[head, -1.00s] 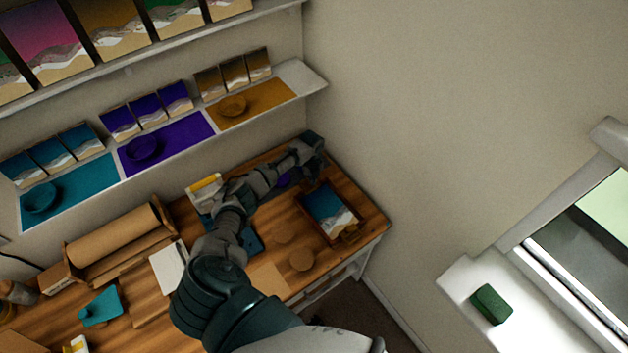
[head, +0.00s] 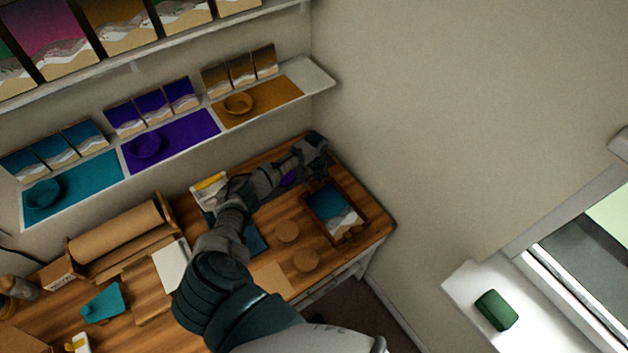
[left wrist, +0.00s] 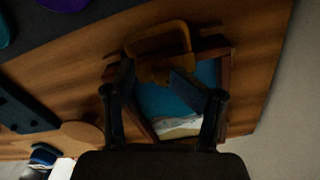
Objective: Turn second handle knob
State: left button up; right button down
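A dark wooden-framed tray (head: 361,209) holding a blue, white and sand-coloured picture lies at the right end of the wooden workbench. A brown wooden handle-like piece (left wrist: 158,37) shows at the tray's edge in the left wrist view. A knob on it cannot be made out clearly. My left gripper (head: 318,148) is above the bench beside the tray's far end. In the left wrist view its two fingers (left wrist: 152,72) are spread, with the tips close to the wooden piece. I cannot tell if they touch it. My right gripper is not in view.
A paper roll (head: 120,233) and teal piece (head: 102,303) are further left. Shelves with coloured mats (head: 170,142) run along the back wall. A green block (head: 496,310) sits on the windowsill.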

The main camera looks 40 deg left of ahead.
aim_at(315, 182)
pick_arm(q)
jog(key=shift+d+r, duration=0.1)
jog(key=shift+d, duration=0.05)
jog(key=shift+w+d+r, duration=0.1)
jog(key=shift+r, duration=0.2)
notch_tip(315, 182, up, 11)
jog(key=shift+a, duration=0.2)
